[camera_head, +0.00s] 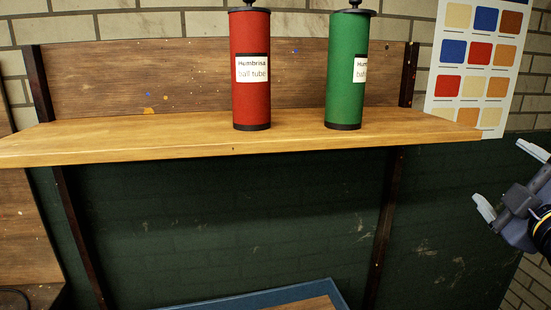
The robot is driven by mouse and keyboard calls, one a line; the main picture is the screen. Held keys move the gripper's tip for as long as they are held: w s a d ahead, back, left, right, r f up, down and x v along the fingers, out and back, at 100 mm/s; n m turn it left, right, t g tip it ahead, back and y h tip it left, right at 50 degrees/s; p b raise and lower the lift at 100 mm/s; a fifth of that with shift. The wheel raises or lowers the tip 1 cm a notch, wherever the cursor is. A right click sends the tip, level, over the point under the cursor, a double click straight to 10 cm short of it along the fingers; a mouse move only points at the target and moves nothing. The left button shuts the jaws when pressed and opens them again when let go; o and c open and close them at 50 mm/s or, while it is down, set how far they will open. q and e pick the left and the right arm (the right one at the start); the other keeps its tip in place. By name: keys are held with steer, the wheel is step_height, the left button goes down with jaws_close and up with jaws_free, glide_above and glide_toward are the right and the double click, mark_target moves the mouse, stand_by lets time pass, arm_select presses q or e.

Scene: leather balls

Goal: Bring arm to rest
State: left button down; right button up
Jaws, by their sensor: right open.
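My right gripper (508,178) is at the right edge of the head view, with its two pale fingers spread apart and nothing between them. It is in front of the dark green lower wall, to the right of the shelf and apart from it. My left gripper is not in view. A red ball tube (251,100) and a green ball tube (346,98) stand upright on the wooden shelf (180,138). Both have black lids and white labels. The insides of the tubes are hidden.
A chart of coloured squares (487,25) hangs on the brick wall at the upper right. A blue-rimmed tray (225,302) shows at the bottom edge. A wooden panel (22,235) stands at the left. The space between the shelf's right end and my right gripper is clear.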

steer(key=s+a+f+m+g, duration=0.1)
steer(key=s+f+m+g, duration=0.15)
steer(key=f, duration=0.45)
steer(key=s+a+f+m+g, duration=0.1)
steer(key=a+f+m+g, duration=0.1)
steer(key=f+m, duration=0.35)
steer(key=s+a+f+m+g+y, duration=0.2)
steer(key=s+a+f, duration=0.4)
steer(key=f, duration=0.4)
steer(key=s+a+f+m+g+y, duration=0.3)
steer(key=s+a+f+g+y, duration=0.2)
steer(key=f, duration=0.5)
steer(key=s+a+g, duration=0.1)
steer(key=s+a, duration=0.1)
steer(key=a, duration=0.1)
steer(key=shift+a+g, duration=0.15)
steer(key=shift+g, duration=0.2)
